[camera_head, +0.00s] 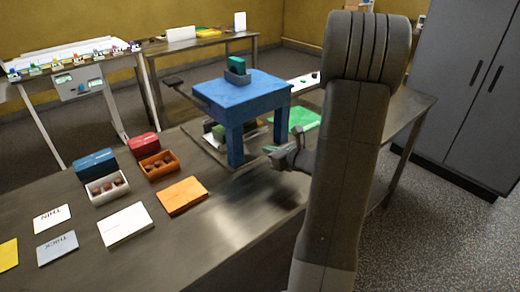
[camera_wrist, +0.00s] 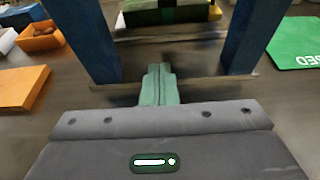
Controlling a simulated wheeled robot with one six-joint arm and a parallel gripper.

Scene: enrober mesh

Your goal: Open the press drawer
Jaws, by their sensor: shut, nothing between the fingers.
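The press is a blue table-like frame (camera_head: 243,92) on legs, with a green and grey block (camera_head: 237,68) on top. Its legs (camera_wrist: 255,38) stand on both sides in the wrist view. Between them, low down, is a flat tray-like part, apparently the drawer, with a thin front edge (camera_wrist: 215,82) and dark green and yellow pieces (camera_wrist: 170,14) farther in. My gripper (camera_head: 271,151) is in front of the press at the right. In the wrist view its green fingers (camera_wrist: 158,70) are shut and empty, overlapping the front edge. I cannot tell whether they touch it.
On the steel table (camera_head: 225,222), left of the press, are an orange box (camera_head: 158,165), a white box (camera_head: 106,187), an orange card (camera_head: 181,195) and a white card (camera_head: 125,224). A green mat (camera_wrist: 300,42) lies right of the press. The front table surface is clear.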

